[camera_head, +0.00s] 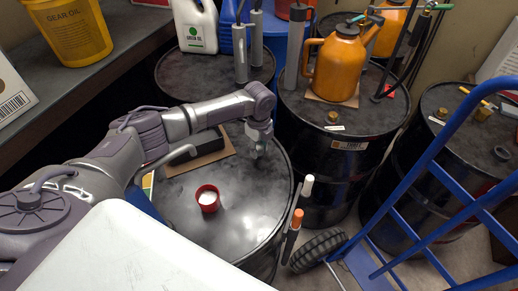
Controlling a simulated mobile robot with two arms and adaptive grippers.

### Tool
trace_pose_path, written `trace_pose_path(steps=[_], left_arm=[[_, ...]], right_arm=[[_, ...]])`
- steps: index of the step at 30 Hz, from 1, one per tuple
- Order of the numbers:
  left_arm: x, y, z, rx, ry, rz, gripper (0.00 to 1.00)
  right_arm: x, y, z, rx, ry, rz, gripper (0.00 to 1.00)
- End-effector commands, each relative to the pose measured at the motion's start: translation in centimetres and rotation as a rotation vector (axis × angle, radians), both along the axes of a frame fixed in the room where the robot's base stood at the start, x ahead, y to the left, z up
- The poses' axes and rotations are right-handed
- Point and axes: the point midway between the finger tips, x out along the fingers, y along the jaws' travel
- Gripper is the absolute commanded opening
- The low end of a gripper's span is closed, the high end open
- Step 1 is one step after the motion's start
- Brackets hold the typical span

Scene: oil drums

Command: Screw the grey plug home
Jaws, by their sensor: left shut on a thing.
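My left arm comes in from the left, and its gripper (258,150) points down at the far right part of the near drum's black lid (235,185). The fingers are shut at the lid, on what I take to be the grey plug. The plug is too small and too hidden by the fingers to make out, and I cannot tell how deep it sits. My right gripper is not in view.
A red cup (207,198) and a brown board (205,160) with a black object are on the same lid. An orange jug (338,70) stands on the drum behind. A blue hand truck (425,160) stands at right. Markers (296,222) are at the near drum's right edge.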

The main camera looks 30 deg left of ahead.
Motion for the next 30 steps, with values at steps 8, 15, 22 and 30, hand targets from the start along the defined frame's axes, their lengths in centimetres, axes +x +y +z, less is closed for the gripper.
trace_pose_path(steps=[8,15,22,30], left_arm=[[0.1,-0.1,0.0,-0.002,-0.003,-0.012,0.00],[0.1,-0.1,-0.2,-0.003,-0.004,-0.310,0.00],[0.1,-0.1,-0.1,-0.003,-0.003,-0.543,0.00],[0.0,-0.1,0.0,-0.003,-0.002,-0.555,0.39]], right_arm=[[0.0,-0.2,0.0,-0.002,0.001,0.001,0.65],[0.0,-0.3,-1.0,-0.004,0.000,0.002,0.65],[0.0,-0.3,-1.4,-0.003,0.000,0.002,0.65],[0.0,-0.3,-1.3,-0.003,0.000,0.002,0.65]])
